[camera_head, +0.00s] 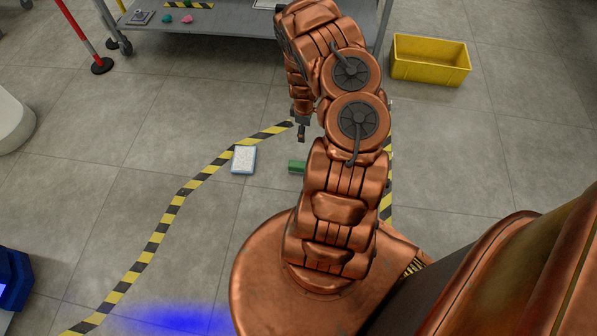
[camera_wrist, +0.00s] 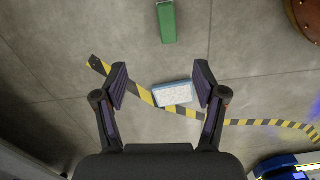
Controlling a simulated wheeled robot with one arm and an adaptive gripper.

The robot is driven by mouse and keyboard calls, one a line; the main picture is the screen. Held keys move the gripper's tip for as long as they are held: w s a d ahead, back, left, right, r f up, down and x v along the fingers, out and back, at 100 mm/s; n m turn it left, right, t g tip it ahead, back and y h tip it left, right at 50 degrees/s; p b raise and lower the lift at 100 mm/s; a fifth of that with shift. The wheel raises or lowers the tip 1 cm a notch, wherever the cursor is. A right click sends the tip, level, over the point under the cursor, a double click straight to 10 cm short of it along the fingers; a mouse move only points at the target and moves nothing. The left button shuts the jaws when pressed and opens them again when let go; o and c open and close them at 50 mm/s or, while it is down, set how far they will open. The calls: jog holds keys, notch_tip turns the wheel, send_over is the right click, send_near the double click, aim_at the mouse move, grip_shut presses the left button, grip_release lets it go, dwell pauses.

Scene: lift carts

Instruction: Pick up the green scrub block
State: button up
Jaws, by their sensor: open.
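The green scrub block (camera_head: 297,167) lies on the floor, its right part hidden behind my arm in the head view. In the wrist view the green scrub block (camera_wrist: 166,22) shows at the top centre, beyond my fingertips. My gripper (camera_wrist: 161,82) is open and empty, with its fingers wide apart. In the head view my gripper (camera_head: 301,133) hangs above the floor, a little beyond the block. A white and blue block (camera_wrist: 173,94) shows on the floor between the fingertips in the wrist view; it also lies left of the green block in the head view (camera_head: 243,159).
Yellow and black tape (camera_head: 173,211) marks the floor. A grey cart shelf (camera_head: 240,24) with small items stands at the back. A yellow crate (camera_head: 431,77) is at the right rear. A red post base (camera_head: 102,66) stands at the left. Floor left of the green block is mostly clear.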

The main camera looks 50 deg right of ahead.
jog(key=n+t+b, duration=0.1)
jog(key=b, duration=0.3)
send_over(299, 164)
jog(key=shift+y, duration=0.4)
jog(key=f, duration=1.6)
jog(key=shift+s+d+f, duration=0.15)
jog(key=shift+s+f, duration=0.1)
jog(key=shift+s, duration=0.05)
jog(key=f+b, duration=0.4)
jog(key=f, duration=0.1)
jog(key=f+b, duration=0.2)
jog(key=shift+w+f+b, duration=0.25)
jog(key=shift+w+b, duration=0.05)
jog(key=shift+b, duration=0.05)
grip_shut()
jog(key=shift+r, duration=0.2)
notch_tip(299, 164, up, 10)
jog(key=p, duration=0.7)
jog(key=shift+f, duration=0.1)
